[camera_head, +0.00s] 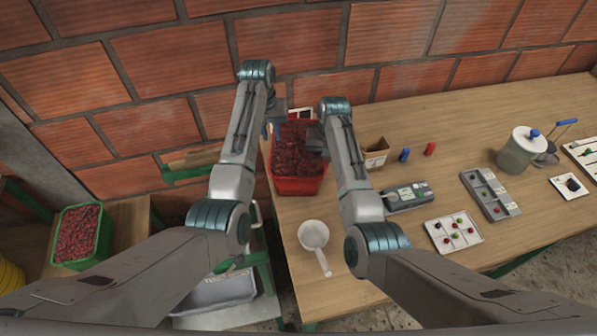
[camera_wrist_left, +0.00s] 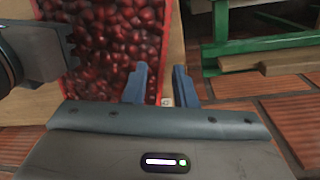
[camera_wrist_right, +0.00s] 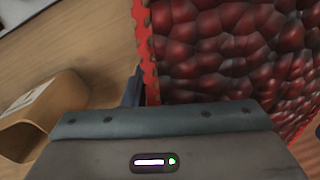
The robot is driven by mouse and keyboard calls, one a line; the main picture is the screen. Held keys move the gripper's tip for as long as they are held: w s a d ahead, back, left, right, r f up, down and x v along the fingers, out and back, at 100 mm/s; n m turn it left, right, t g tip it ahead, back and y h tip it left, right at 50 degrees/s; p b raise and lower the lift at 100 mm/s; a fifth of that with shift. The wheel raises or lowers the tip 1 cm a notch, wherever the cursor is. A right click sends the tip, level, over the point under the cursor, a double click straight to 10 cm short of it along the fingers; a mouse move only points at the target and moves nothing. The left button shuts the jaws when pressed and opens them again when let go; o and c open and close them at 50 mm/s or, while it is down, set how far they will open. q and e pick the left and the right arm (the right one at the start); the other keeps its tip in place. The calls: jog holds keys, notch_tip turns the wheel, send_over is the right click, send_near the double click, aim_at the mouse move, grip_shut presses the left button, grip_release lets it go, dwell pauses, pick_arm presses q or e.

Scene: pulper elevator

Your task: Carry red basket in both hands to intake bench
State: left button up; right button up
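The red basket (camera_head: 297,186), full of dark red cherries, stands on the wooden table at its left end, near the brick wall. My left gripper (camera_head: 272,128) is at the basket's far left side. In the left wrist view its fingers (camera_wrist_left: 161,85) are apart, with the basket's edge (camera_wrist_left: 165,50) between them. My right gripper (camera_head: 314,138) is at the basket's right side. In the right wrist view one finger (camera_wrist_right: 133,88) shows just outside the red rim (camera_wrist_right: 145,45), off the gripper's middle. The other finger is hidden behind the cherries. I cannot tell which surface is the intake bench.
A white scoop (camera_head: 314,236) lies in front of the basket. A cardboard box (camera_head: 375,153), a grey meter (camera_head: 408,197) and sample trays (camera_head: 453,232) stand to the right. A green crate of cherries (camera_head: 79,235) sits on a lower wooden surface at the left.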

jog(key=shift+w+r, duration=0.1)
jog(key=shift+r, duration=0.05)
pick_arm(q)
notch_tip(320, 180, up, 2)
jog(key=shift+a+r, duration=0.1)
pick_arm(e)
notch_tip(320, 180, up, 12)
jog(key=d, duration=0.1)
jog(key=shift+f, duration=0.2)
dwell(0.4)
